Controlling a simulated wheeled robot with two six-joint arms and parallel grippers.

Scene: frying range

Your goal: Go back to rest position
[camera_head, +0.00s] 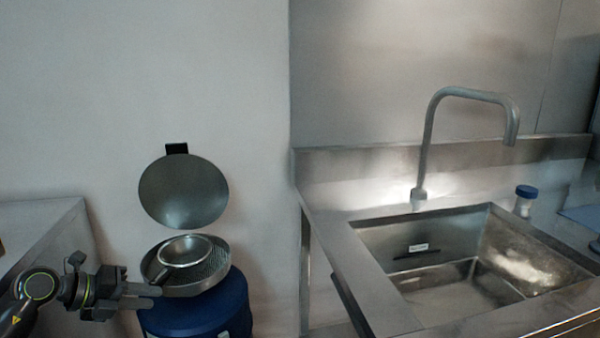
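My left gripper (150,296) comes in from the lower left, with its fingers pointing right. They are seen nearly edge-on, so I cannot tell whether they are open or shut. Its tips are in front of the left edge of a round metal tray (203,288) with a perforated inside. A small round strainer (187,249) lies in the tray, its handle pointing down and left toward my gripper. I cannot tell whether the handle touches the fingers. My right gripper is not in view.
The tray sits on a blue drum (203,321). A round metal lid (183,192) stands raised behind it. A steel sink (440,278) with a tall faucet (428,140) and a blue-capped jar (524,202) is at the right. A counter (40,222) edges the left side.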

